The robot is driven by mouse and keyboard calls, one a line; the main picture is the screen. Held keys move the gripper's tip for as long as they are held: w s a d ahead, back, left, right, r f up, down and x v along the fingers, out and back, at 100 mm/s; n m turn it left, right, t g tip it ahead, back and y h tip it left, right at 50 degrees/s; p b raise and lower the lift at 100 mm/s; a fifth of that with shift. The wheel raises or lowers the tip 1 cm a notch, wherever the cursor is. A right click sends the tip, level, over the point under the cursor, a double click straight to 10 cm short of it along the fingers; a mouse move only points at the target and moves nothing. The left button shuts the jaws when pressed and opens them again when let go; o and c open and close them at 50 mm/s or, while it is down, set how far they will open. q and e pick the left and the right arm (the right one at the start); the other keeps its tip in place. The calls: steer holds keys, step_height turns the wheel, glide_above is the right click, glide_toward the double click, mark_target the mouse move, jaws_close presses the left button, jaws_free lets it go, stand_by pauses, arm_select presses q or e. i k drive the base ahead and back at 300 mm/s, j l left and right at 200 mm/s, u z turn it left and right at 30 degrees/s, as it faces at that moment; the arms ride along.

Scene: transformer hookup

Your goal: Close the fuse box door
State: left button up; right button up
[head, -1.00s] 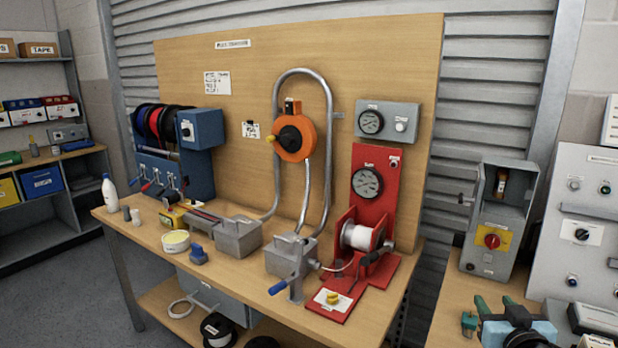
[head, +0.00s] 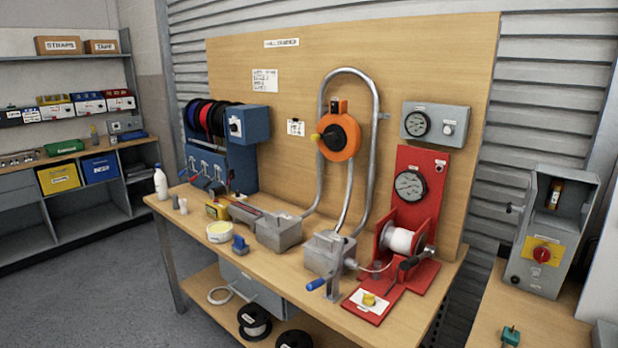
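The grey fuse box (head: 551,240) stands on the bench at the right of the head view. Its upper compartment is open at the front, and a brown fuse-like part (head: 555,195) shows inside. A red rotary switch (head: 542,254) sits on a yellow plate on the lower front. I cannot clearly make out the door panel. Neither of my grippers is in view.
The right bench (head: 490,318) is mostly bare in front of the box, with a small green item (head: 511,336) near the lower edge. A wooden workbench (head: 385,322) with a reel stand, pump boxes and gauges stands to the left. Grey floor (head: 90,300) lies clear at lower left.

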mark_target(532, 189)
steer(key=k+l+z, duration=0.15)
steer(key=l+z, duration=0.25)
steer(key=k+l+z, duration=0.1)
steer(key=l+z, duration=0.35)
